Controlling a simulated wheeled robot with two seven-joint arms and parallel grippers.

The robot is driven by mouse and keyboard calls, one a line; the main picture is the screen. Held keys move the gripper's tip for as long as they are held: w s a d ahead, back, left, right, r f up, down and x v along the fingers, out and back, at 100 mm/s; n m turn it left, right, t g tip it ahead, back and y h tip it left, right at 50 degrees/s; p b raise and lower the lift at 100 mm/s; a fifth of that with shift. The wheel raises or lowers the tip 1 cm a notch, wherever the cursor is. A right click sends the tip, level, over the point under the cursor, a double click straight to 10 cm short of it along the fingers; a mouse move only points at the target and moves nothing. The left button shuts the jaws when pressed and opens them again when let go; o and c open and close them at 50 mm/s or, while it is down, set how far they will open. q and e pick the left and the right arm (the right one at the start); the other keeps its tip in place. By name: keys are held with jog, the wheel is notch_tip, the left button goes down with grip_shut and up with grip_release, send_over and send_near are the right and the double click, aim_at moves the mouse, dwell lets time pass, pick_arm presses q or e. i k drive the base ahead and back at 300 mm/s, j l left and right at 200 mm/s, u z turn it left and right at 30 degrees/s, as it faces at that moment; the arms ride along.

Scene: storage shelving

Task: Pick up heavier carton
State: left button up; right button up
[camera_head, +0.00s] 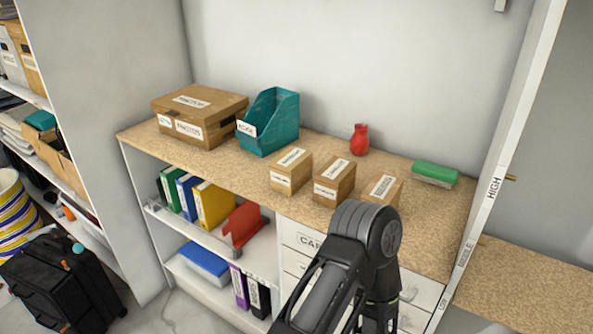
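Three small labelled cartons stand in a row on the speckled tan counter. The left carton (284,182) is light brown, the middle carton (327,193) is a darker brown, and the right carton (383,187) is mid-brown. Their label text is too small to read, and nothing shows which is heavier. One of my arms comes up from the bottom edge and bends in front of the right carton, hiding its lower part. No gripper fingers show in the frame, and no gripper is seen touching a carton.
A large lidded box (200,115) and a teal file holder (270,122) stand at the counter's left. A red vase (359,139) is behind the cartons, and a green-topped block (435,173) is at right. A white upright post (491,190) bounds the counter's right end.

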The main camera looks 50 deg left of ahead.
aim_at(291, 169)
jog(key=k+j, duration=0.75)
jog(key=j, duration=0.2)
